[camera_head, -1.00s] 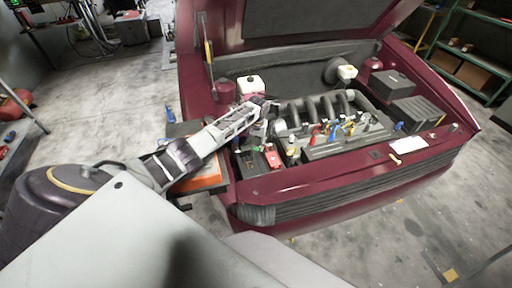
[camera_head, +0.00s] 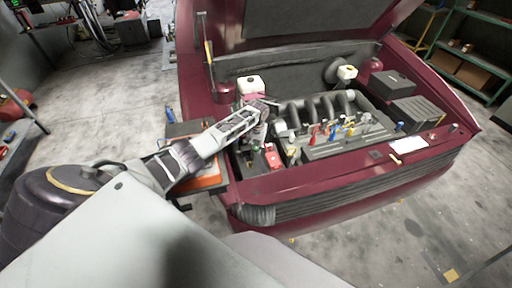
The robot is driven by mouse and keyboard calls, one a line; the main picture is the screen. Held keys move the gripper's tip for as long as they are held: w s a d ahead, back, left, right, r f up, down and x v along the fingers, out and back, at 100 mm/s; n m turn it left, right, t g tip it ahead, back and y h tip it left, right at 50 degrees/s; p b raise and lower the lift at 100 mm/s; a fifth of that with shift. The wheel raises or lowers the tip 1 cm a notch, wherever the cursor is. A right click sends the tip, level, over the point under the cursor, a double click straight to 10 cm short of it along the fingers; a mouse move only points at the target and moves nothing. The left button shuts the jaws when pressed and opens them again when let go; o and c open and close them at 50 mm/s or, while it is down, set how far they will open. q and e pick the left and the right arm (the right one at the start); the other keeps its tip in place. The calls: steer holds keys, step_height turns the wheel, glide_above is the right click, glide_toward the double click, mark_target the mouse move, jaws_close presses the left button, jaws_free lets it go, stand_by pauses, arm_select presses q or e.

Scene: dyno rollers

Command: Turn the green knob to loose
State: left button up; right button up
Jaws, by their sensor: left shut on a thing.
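My left gripper (camera_head: 263,110) reaches into the left part of the open engine bay, beside the ribbed black intake pipes. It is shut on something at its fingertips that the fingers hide. From its place this appears to be the green knob, but I cannot make out its green colour or its setting. My right gripper is not in view.
The maroon car (camera_head: 300,183) stands with its hood up. A white-capped reservoir (camera_head: 249,86) is just behind the gripper. A red part (camera_head: 272,158) lies in front of it. Several coloured-handled pieces stand on the engine cover (camera_head: 335,147). An orange-edged tray (camera_head: 206,180) is under my left arm.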

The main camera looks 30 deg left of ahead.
arm_select(q)
steer(key=shift+m+p, duration=0.3)
steer(key=shift+m, duration=0.3)
jaws_close()
steer(key=shift+m+p, duration=0.35)
steer(key=shift+m, duration=0.45)
steer(key=m, duration=0.2)
steer(key=shift+m+p, duration=0.4)
steer(key=m, duration=0.3)
steer(key=shift+m+p, duration=0.3)
steer(key=shift+p, duration=0.05)
steer(key=shift+m, duration=1.5)
steer(key=o, duration=1)
jaws_free()
